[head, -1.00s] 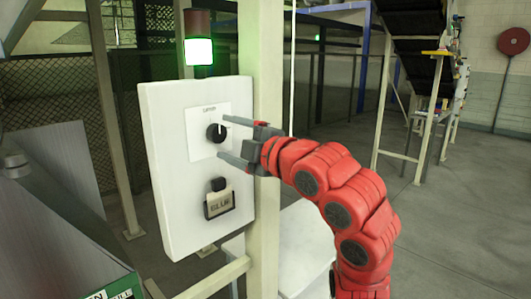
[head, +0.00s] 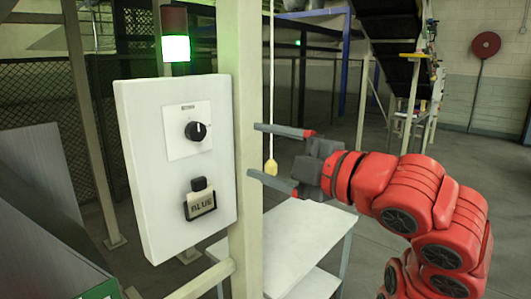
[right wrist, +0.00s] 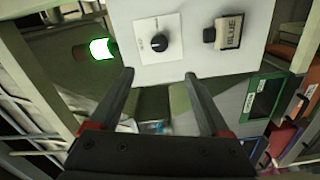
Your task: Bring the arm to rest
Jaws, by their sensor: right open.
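My right gripper (head: 268,152) is open and empty in the head view, to the right of the white control panel (head: 150,160) and clear of it. Its red arm comes in from the right. In the right wrist view the two dark fingers (right wrist: 160,95) stand apart with nothing between them. The panel carries a black rotary knob (head: 196,131) on a white plate and a lower black switch with a tag reading BLUE (head: 200,204). The knob also shows in the right wrist view (right wrist: 159,43). My left gripper is in neither view.
A post (head: 245,80) stands right beside the panel. A lit green lamp (head: 176,48) is above it. A white table (head: 290,240) is below my right gripper. A yellow pull handle (head: 271,167) hangs on a cord near the fingers. Open floor lies to the right.

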